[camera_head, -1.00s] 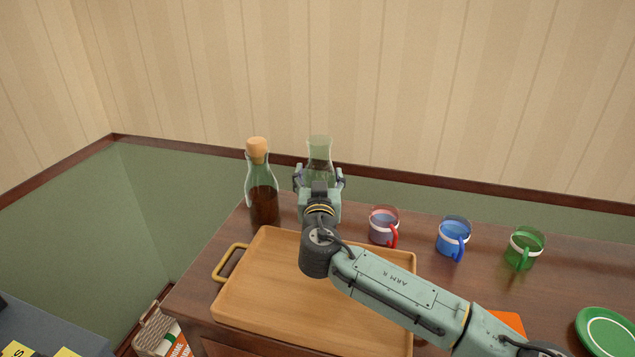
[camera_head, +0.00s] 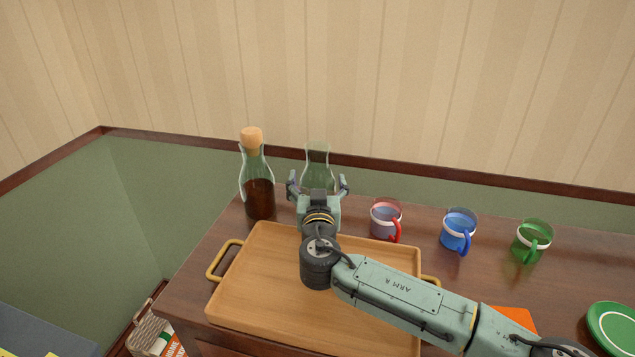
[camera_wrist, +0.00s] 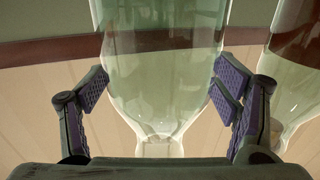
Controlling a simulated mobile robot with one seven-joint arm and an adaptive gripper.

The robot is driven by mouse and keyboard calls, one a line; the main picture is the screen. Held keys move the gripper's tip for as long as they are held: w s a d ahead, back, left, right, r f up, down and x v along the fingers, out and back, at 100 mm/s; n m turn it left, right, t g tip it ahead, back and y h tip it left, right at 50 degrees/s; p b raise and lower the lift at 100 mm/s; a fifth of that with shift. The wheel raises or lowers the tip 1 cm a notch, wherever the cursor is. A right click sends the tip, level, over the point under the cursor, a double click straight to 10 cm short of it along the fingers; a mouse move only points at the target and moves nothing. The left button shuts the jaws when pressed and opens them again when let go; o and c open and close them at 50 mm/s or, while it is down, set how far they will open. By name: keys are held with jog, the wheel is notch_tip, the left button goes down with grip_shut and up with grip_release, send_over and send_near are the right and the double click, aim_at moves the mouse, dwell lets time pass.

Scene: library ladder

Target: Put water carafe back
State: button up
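The clear glass water carafe (camera_head: 318,158) stands upright at the back of the wooden cabinet top, right of a corked carafe of dark liquid. Its lower part is hidden behind my gripper (camera_head: 318,186) in the head view. In the wrist view the carafe (camera_wrist: 163,75) appears upside down, between the purple-padded fingers of my gripper (camera_wrist: 160,92). The fingers are spread on either side of it, and a narrow gap seems to show beside the glass. My gripper is open.
The corked dark carafe (camera_head: 259,192) stands close on the left. A wooden tray (camera_head: 245,300) with brass handles lies in front, under my arm. Red (camera_head: 386,218), blue (camera_head: 458,232) and green (camera_head: 532,241) mugs stand to the right, with a green plate (camera_head: 612,325) beyond.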

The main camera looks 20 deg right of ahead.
jog(key=shift+r, duration=0.1)
jog(key=shift+r+p, duration=0.2)
jog(key=shift+p, duration=0.1)
jog(key=b+v, duration=0.1)
jog(key=v, duration=0.2)
jog(key=b+v, duration=0.1)
jog(key=v, duration=0.2)
jog(key=b+v, duration=0.1)
jog(key=v, duration=0.2)
jog(key=shift+f, duration=0.35)
jog(key=shift+r+p+v, duration=0.1)
jog(key=shift+p+v, duration=0.65)
jog(key=shift+p, duration=1.1)
jog(key=shift+r+p+v, duration=0.15)
jog(key=shift+p+v, duration=0.55)
jog(key=shift+p, duration=1.1)
